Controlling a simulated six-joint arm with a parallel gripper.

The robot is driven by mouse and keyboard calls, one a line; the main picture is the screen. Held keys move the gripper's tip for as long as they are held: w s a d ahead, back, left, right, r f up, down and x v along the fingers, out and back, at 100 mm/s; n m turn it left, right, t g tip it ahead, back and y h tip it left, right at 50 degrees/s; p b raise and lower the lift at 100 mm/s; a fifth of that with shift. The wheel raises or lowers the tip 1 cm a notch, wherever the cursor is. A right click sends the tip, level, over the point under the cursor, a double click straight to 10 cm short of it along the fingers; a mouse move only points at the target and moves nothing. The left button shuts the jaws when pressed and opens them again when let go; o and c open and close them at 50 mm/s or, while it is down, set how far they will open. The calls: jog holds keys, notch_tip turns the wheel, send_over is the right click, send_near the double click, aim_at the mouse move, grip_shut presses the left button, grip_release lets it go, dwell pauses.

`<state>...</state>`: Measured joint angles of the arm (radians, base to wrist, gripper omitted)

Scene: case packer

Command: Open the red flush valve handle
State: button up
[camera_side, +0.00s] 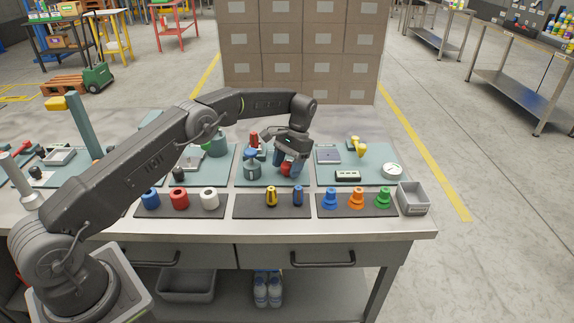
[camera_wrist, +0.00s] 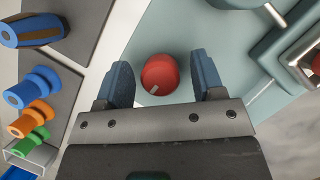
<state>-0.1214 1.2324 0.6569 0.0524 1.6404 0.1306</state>
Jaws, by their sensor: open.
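A round red knob, which looks like the red flush valve handle (camera_wrist: 160,72), shows between my fingertips in the wrist view, with a small pale mark near its lower edge. It also shows in the side view (camera_side: 286,169), partly hidden by my fingers. My gripper (camera_wrist: 161,80) is open and points down over it, with one blue finger on each side. A gap shows on both sides of the knob. In the side view my gripper (camera_side: 287,165) is low over the middle teal mat. The knob's stem is hidden.
A teal-grey fitting (camera_side: 252,165) stands left of my gripper, with another red part (camera_side: 254,140) behind it. Blue, orange and green cones (camera_side: 356,200) and yellow and blue plugs (camera_side: 271,196) stand in front. A grey bin (camera_side: 412,199) is at the right edge.

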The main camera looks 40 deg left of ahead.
jog(key=shift+v, duration=0.9)
jog(key=r, duration=0.6)
jog(key=shift+w+r, duration=0.1)
jog(key=shift+w, duration=0.15)
jog(key=shift+r, duration=0.95)
